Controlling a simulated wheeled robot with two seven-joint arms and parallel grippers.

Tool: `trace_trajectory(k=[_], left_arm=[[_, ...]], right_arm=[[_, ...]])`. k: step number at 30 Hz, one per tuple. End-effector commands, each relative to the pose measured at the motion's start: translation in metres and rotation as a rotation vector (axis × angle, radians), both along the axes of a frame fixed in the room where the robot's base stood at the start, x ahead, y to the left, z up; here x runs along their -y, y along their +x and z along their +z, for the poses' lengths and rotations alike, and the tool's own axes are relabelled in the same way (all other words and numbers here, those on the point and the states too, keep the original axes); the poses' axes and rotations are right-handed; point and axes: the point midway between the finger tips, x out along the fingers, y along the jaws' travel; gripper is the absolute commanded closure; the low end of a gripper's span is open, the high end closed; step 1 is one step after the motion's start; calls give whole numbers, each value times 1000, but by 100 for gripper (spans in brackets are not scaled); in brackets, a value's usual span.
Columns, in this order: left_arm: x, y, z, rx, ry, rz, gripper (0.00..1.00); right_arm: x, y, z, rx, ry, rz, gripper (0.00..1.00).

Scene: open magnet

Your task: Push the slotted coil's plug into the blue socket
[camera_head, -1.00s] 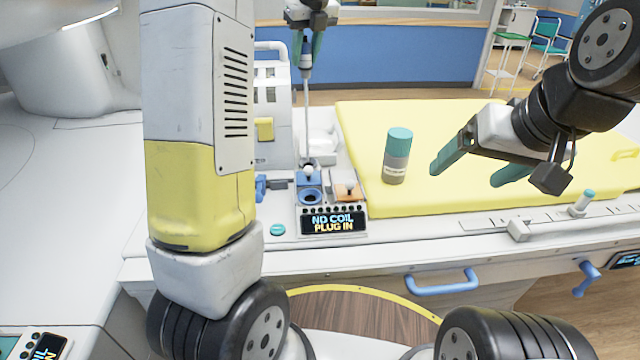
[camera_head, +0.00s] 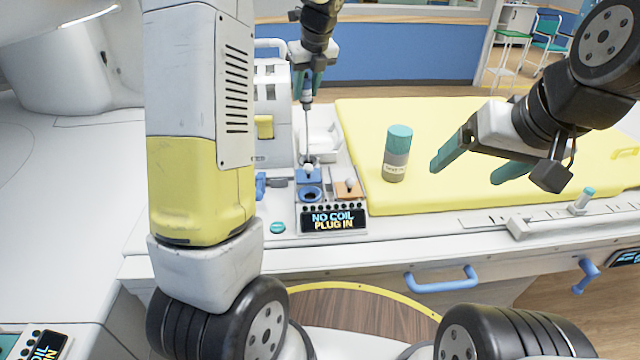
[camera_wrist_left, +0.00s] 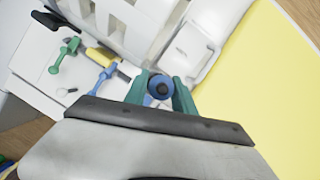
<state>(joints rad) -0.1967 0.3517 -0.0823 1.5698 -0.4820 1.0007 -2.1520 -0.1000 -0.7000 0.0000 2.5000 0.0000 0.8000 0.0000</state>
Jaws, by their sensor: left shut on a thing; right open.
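My left gripper (camera_head: 308,88) is shut on the dark upper end of a slim upright piece (camera_head: 307,117). I cannot tell for sure that this is the coil's plug. In the left wrist view, a round blue piece with a dark centre (camera_wrist_left: 159,86) sits between the fingers. The slim piece runs down to a pale knob behind the blue socket (camera_head: 311,194); whether it touches there is unclear. The socket's dark round opening shows from above. The slotted coil cannot be made out with certainty. My right gripper (camera_head: 472,160) is open and empty above the yellow mattress.
A display (camera_head: 333,219) reads "NO COIL PLUG IN". An orange block with a knob (camera_head: 347,189) is right of the blue socket. A white slotted housing (camera_head: 272,110) stands left of it. A teal and grey bottle (camera_head: 397,153) stands on the yellow mattress (camera_head: 450,195).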

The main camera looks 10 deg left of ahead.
Motion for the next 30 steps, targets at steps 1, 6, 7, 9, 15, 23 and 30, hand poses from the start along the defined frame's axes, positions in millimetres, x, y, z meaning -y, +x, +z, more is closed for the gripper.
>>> trace_trajectory(k=[1,6,7,9,15,23,30], left_arm=[[0,0,-5,-2,1,0,100],[-1,0,-22,-1,1,1,100],[-1,0,-25,-1,1,0,100],[-1,0,-33,-2,1,0,100],[0,0,-50,-1,1,-1,100],[0,0,-55,1,1,0,100],[1,-5,-54,0,0,-1,100]], right_arm=[[0,0,0,0,0,0,17],[0,0,0,0,0,0,17],[0,0,0,0,0,0,17],[0,0,0,0,0,0,17],[0,0,0,0,0,0,17],[0,0,0,0,0,0,17],[0,0,0,0,0,0,17]])
